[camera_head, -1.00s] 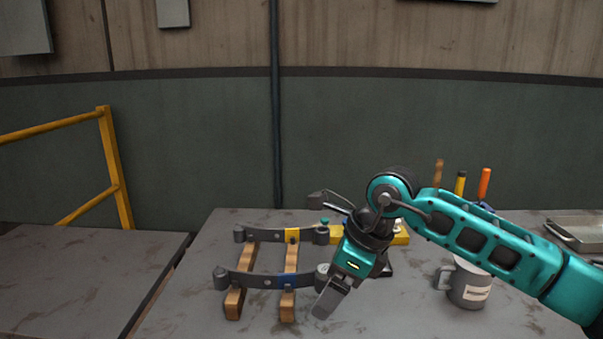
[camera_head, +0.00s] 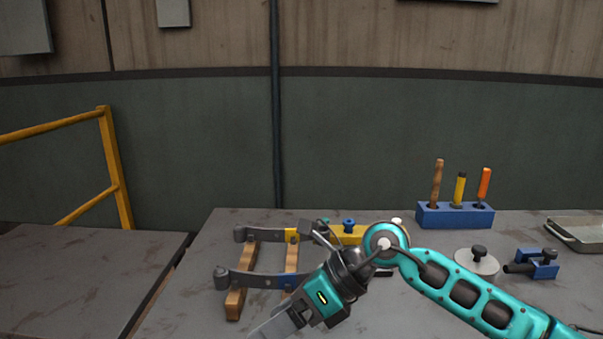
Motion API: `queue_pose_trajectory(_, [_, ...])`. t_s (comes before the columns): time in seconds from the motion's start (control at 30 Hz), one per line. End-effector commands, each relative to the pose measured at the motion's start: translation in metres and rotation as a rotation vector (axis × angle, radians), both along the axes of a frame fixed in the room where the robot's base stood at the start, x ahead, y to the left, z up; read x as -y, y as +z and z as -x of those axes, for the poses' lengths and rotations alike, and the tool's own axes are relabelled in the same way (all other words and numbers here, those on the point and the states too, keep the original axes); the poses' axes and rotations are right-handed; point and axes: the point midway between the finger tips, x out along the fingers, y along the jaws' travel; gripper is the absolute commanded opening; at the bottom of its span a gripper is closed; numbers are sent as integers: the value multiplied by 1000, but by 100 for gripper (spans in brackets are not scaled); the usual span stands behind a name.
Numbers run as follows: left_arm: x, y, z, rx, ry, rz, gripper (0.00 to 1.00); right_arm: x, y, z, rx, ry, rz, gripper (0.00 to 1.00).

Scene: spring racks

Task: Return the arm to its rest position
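My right arm comes in from the right, low over the table. Its gripper (camera_head: 277,326) is near the table's front edge, in front of the leaf spring rack. One finger shows clearly; the other is mostly hidden, so its opening cannot be read. Two dark curved springs lie across two wooden bars: the far spring (camera_head: 265,233) with a yellow band and the near spring (camera_head: 257,280) with a blue band. The right wooden bar (camera_head: 292,257) is partly hidden by my arm. The left wooden bar (camera_head: 236,304) is in view. My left gripper is not in view.
A blue holder (camera_head: 455,216) with several upright handled tools stands at the back right. A round grey weight (camera_head: 477,263), a blue clamp-like block (camera_head: 540,266) and a metal tray (camera_head: 578,232) sit at the right. A yellow block (camera_head: 350,236) lies behind my arm.

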Motion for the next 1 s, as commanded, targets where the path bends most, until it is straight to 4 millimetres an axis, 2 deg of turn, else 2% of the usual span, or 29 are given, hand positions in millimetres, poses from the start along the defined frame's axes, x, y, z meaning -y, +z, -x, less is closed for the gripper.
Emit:
queue_pose_trajectory(0.03, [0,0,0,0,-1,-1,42,-12,0,12,-77,-19,-101,88])
queue_pose_trajectory(0.1, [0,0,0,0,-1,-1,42,-27,8,25,-191,-64,-257,88])
queue_pose_trajectory(0.23, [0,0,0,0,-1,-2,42,-39,27,35,-445,-200,-564,88])
queue_pose_trajectory(0.37, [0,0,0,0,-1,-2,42,-28,37,26,-720,-392,-846,88])
queue_pose_trajectory(0.47, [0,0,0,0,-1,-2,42,-5,30,12,-937,-574,-1036,88])
queue_pose_trajectory(0.57, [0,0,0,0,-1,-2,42,28,7,-2,-1153,-782,-1204,88])
queue_pose_trajectory(0.67, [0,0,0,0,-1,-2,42,65,-32,-7,-1369,-1013,-1346,88])
queue_pose_trajectory(0.73, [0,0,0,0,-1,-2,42,93,-67,-4,-1518,-1190,-1428,88])
queue_pose_trajectory(0.87, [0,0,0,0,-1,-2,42,144,-142,24,-1783,-1541,-1543,88])
queue_pose_trajectory(0.9, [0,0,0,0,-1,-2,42,158,-164,38,-1857,-1650,-1565,88])
queue_pose_trajectory(0.97, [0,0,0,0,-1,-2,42,175,-195,61,-1957,-1801,-1589,88])
queue_pose_trajectory(1.0, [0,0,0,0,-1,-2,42,185,-211,77,1951,1832,1550,88])
